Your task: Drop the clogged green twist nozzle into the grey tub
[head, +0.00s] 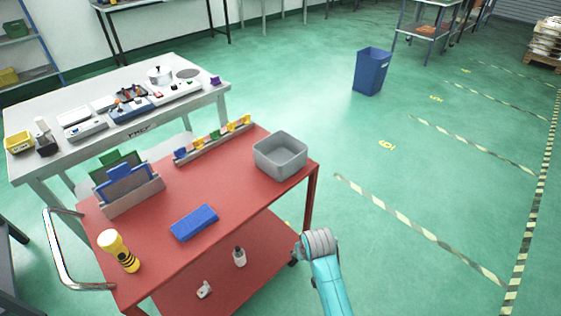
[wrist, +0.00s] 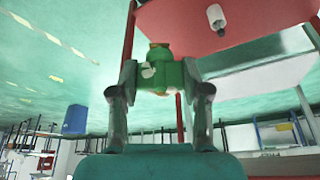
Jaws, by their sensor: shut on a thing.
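My gripper (wrist: 159,78) shows in the wrist view, its two dark fingers shut on the green twist nozzle (wrist: 160,66). The nozzle is a stubby green piece with a brassy end and a pale patch on its side. The grey tub (head: 269,166) stands on the far right corner of the red cart's top in the head view, and its visible inside looks empty. In the head view my turquoise arm is beside the cart's right side, lower than the tub. My gripper and the nozzle do not show there.
The red cart (head: 235,195) also carries a blue block (head: 194,222), a yellow torch (head: 118,250), a bin rack (head: 213,140) and upright panels. Its lower shelf holds a small bottle (head: 239,257). A blue waste bin (head: 371,72) stands on open green floor.

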